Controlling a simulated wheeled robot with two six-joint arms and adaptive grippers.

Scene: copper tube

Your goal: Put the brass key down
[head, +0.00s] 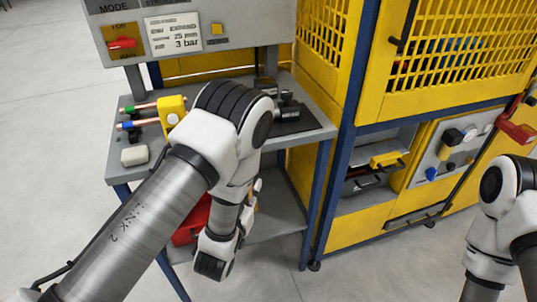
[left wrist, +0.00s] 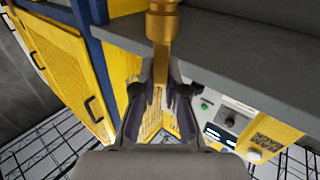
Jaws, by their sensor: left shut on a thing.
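The brass key (left wrist: 162,28) is in the left wrist view, a gold-coloured piece with a wide collar and a narrower shank. My left gripper (left wrist: 161,88) is shut on the shank, and the collar end points away from the palm. The far end of the key is cut off by the picture edge. A grey surface (left wrist: 235,62) lies beyond the gripper there; I cannot tell whether the key touches it. In the head view my left arm covers the middle of the workbench (head: 312,128), and the key cannot be made out. My right gripper is out of view.
Copper tubes with green and blue ends (head: 130,125), a yellow block (head: 172,113) and a white block (head: 134,155) are on the bench. A dark tool (head: 290,112) lies at its right. A yellow caged machine (head: 435,75) stands to the right. A red object (head: 190,222) sits below the bench top.

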